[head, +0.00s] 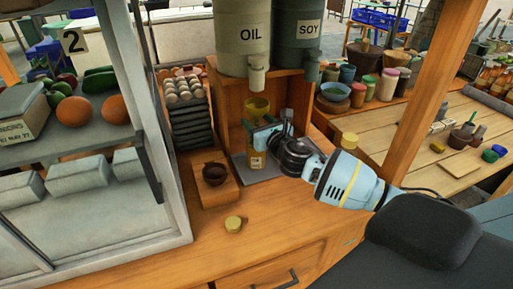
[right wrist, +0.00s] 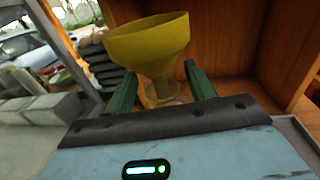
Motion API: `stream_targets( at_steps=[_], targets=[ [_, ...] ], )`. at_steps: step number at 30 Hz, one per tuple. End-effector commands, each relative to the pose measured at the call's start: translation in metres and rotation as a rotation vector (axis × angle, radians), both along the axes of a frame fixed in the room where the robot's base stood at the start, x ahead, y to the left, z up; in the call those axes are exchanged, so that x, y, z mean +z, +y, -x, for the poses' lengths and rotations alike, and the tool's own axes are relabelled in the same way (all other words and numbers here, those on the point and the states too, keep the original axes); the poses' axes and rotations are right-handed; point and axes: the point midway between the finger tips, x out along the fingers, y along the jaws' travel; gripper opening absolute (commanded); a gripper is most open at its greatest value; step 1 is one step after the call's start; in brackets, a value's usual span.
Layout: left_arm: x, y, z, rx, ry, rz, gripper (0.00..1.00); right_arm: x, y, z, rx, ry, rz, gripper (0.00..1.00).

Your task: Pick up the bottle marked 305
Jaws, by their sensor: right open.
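A bottle (head: 257,161) with a yellowish label stands on a grey mat inside the wooden stand, and the mark on it is too small to read. A yellow funnel (head: 257,106) sits above it, apparently in its neck. My right gripper (head: 266,131) is open at the bottle's upper part and partly hides it. In the right wrist view the funnel (right wrist: 150,46) rises between the two green fingers, with clear glass (right wrist: 165,97) below it. Whether the fingers touch the glass I cannot tell. My left gripper is not in view.
Tanks marked OIL (head: 241,35) and SOY (head: 302,38) hang over the stand (head: 232,98). A dark bowl (head: 215,173) on a wooden board and stacked egg trays (head: 193,125) are to the left. A small yellowish piece (head: 234,224) lies on the otherwise clear front counter.

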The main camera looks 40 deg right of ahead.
Motion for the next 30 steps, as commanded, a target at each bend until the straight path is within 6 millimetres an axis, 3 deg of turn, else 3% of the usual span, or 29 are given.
stream_targets(
  at_steps=[10, 23, 30],
  targets=[
    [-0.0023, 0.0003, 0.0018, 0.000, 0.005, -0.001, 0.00, -0.0007, -0.0002, -0.0070, 0.001, 0.001, -0.001, 0.55],
    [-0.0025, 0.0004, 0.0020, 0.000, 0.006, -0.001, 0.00, -0.0007, -0.0003, -0.0068, 0.001, 0.001, 0.000, 0.00],
    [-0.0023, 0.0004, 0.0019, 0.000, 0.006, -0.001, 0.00, 0.0006, -0.0004, -0.0069, 0.001, -0.001, 0.000, 0.00]
  ],
)
